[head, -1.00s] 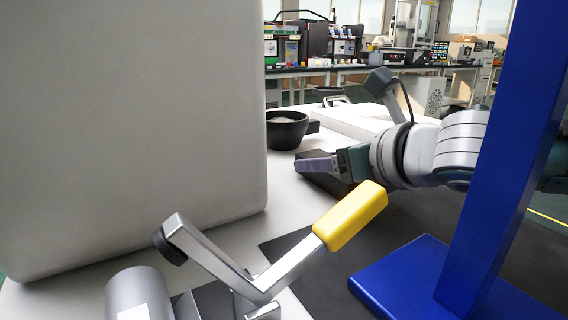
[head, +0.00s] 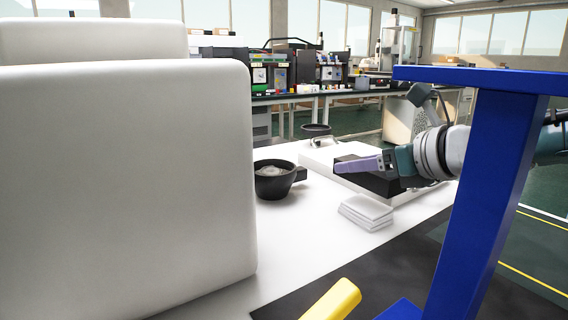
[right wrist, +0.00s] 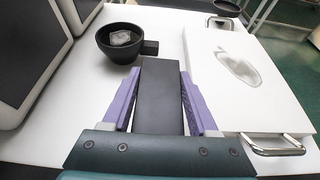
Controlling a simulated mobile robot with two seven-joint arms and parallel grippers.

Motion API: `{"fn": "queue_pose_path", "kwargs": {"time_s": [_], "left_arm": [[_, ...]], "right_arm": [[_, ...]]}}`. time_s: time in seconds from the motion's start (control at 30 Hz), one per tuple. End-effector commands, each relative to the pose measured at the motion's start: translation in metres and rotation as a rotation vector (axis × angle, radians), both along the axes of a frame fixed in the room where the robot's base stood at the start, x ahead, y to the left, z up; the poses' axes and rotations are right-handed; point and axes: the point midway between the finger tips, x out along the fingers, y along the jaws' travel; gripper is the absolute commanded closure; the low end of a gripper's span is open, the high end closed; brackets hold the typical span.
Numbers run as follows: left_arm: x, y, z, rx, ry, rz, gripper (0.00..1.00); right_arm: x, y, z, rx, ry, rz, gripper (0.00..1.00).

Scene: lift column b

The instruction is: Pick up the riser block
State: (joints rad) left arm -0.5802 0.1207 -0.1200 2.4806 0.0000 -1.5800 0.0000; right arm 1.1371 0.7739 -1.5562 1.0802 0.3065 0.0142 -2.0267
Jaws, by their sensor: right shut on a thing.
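The riser block, a dark flat block (head: 372,181), is held by my right gripper (head: 358,164) at the middle right of the head view. In the right wrist view the block (right wrist: 161,98) lies lengthwise between the two purple fingers, which are shut on its sides. The block appears raised above the white table, level with the white slab behind it. Part of it is hidden by the gripper in the head view. My left gripper is not in view.
A black bowl with a grey lump (head: 273,181) stands left of the block. A white slab with metal handles (head: 318,155) lies behind. A small white stack (head: 366,211) sits below the gripper. A blue post (head: 490,190) stands at right, a yellow handle (head: 333,301) in front.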

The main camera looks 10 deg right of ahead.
Motion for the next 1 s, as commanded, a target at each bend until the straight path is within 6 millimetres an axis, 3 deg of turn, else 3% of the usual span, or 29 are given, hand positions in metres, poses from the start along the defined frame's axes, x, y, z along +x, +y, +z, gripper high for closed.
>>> {"fn": "queue_pose_path", "kwargs": {"time_s": [0.23, 0.47, 0.7, 1.0], "left_arm": [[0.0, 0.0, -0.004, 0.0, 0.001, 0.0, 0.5], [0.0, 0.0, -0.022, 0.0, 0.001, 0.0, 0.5], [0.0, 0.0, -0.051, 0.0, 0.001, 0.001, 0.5], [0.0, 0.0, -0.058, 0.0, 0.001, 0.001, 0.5]], "right_arm": [[0.015, -0.04, 0.002, -0.006, -0.005, -0.001, 1.0], [0.024, -0.066, -0.001, -0.005, -0.004, -0.001, 1.0], [0.031, -0.082, -0.003, -0.001, -0.008, 0.002, 1.0], [0.033, -0.09, 0.001, 0.0, -0.002, 0.001, 1.0]]}}
